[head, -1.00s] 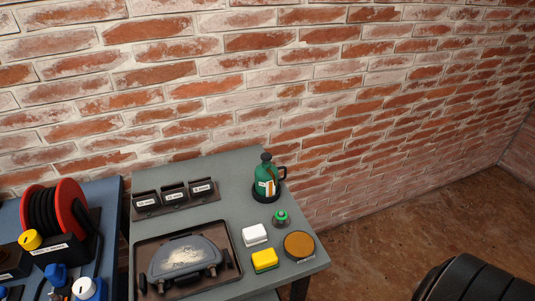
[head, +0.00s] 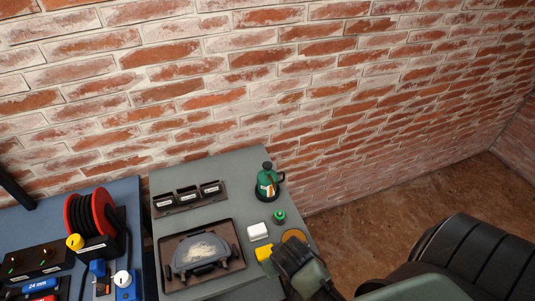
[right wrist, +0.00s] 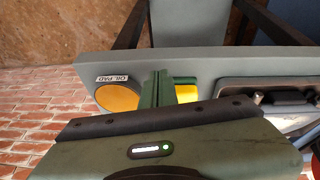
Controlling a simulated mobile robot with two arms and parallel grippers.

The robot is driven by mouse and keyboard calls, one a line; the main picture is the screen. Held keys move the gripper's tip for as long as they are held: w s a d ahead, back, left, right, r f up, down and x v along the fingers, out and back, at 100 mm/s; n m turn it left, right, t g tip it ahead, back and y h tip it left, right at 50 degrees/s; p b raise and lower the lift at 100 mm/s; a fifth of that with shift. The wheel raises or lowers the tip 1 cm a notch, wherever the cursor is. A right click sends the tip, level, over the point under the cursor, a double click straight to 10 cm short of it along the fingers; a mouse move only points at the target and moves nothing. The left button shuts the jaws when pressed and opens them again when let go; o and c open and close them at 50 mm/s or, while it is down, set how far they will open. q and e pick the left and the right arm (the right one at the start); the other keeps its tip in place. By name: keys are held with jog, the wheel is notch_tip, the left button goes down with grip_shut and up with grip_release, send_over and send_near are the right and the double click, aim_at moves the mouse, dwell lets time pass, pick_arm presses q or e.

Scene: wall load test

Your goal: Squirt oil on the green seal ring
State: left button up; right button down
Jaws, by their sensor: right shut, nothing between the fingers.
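The green seal ring (head: 279,216) appears as a small green piece at the grey table's right side, in front of the green oil can (head: 266,185). My right gripper (right wrist: 159,76) is shut and empty. In the head view it is over the table's front right corner, partly covering the round oil pad (head: 294,235). In the right wrist view its green fingers lie between the oil pad (right wrist: 118,97) and a yellow block (right wrist: 186,93). Neither can nor ring shows there. My left gripper is not in view.
A white block (head: 257,231) and the yellow block (head: 263,253) lie near the ring. A dark tray (head: 163,280) holds a grey part. Labelled black bins (head: 188,196) stand behind it. A blue bench (head: 50,215) with a red reel (head: 92,212) is left. The brick wall is behind.

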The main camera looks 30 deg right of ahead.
jog(key=w+d+r+m+h+p, duration=0.1)
jog(key=w+d+r+m+h, duration=0.1)
jog(key=w+d+r+m, duration=0.5)
jog(key=w+d+r+m+h+p, duration=0.1)
jog(key=w+d+r+m+h, duration=0.2)
jog(key=w, duration=0.6)
notch_tip(320, 180, up, 13)
jog(key=m+h+p, duration=0.1)
jog(key=m+h, duration=0.1)
jog(key=m, duration=0.9)
send_over(266, 166)
jog(key=shift+r, duration=0.2)
notch_tip(266, 166, down, 8)
jog(key=b, duration=0.5)
jog(key=shift+a+r, duration=0.1)
jog(key=shift+r, duration=0.15)
jog(key=shift+f+b, duration=0.55)
jog(key=shift+f, duration=0.15)
jog(key=shift+f+b, duration=0.35)
jog(key=shift+b, duration=0.1)
